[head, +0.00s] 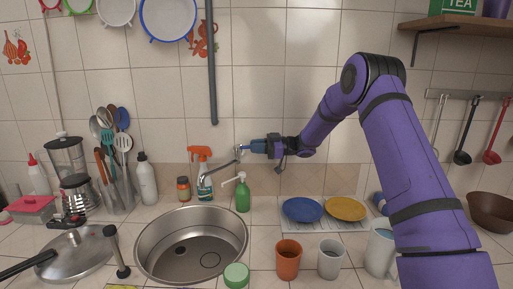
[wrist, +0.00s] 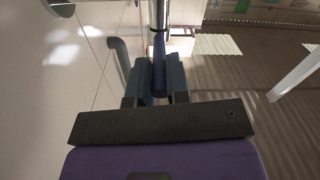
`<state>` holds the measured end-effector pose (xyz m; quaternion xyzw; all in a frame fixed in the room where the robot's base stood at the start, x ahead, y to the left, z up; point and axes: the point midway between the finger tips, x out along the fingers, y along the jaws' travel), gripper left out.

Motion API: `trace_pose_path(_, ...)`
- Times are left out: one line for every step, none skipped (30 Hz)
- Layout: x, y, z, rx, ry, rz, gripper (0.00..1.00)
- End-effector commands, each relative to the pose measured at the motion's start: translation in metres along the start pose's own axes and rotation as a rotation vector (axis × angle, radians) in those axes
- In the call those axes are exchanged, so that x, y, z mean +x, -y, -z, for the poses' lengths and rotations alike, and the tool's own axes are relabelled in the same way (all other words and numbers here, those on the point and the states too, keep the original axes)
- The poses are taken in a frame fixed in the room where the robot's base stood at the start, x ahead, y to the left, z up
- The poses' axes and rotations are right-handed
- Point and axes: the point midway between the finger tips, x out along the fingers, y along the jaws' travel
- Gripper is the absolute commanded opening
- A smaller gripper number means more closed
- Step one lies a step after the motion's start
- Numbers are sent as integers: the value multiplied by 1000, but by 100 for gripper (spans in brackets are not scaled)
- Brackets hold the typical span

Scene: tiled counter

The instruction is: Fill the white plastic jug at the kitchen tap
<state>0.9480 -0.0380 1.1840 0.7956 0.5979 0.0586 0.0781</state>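The kitchen tap (head: 216,168) is on the back wall above the round metal sink (head: 150,243), its spout slanting over the basin. My gripper (head: 246,148) is at the tap's right end in the head view. In the wrist view a slim bluish rod (wrist: 159,80) runs between my two fingers, close against both. I cannot tell whether they press on it. A white jug (head: 379,251) stands on the counter at the right, partly hidden by my arm. No water stream shows at the spout.
A green soap bottle (head: 242,194) and an orange-topped spray bottle (head: 204,178) stand behind the sink. An orange cup (head: 288,260) and a pale mug (head: 330,259) stand left of the jug. Blue and yellow plates (head: 346,208) lie behind them. A lidded pan (head: 76,255) is left of the sink.

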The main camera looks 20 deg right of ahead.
Motion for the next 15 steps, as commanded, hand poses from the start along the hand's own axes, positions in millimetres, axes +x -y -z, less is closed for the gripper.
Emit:
trace_pose_path(0, 0, 0, 0, -1, 0, 26)
trace_pose_path(0, 0, 0, 0, 0, -1, 33)
trace_pose_path(0, 0, 0, 0, 0, -1, 40)
trace_pose_path(0, 0, 0, 0, 0, -1, 40)
trace_pose_path(0, 0, 0, 0, 0, -1, 40)
trace_pose_path(0, 0, 0, 0, 0, -1, 40)
trace_pose_path(0, 0, 0, 0, 0, -1, 40)
trace_pose_path(0, 0, 0, 0, 0, -1, 40)
trace_pose_path(0, 0, 0, 0, 0, -1, 40)
trace_pose_path(0, 0, 0, 0, 0, -1, 40)
trace_pose_path(0, 0, 0, 0, 0, -1, 40)
trace_pose_path(-2, 0, 0, 0, 0, -1, 40)
trace_pose_path(-3, 0, 0, 0, 0, -2, 40)
trace_pose_path(-5, 0, 0, 0, 0, -2, 40)
trace_pose_path(-9, -1, 0, 0, 0, -3, 40)
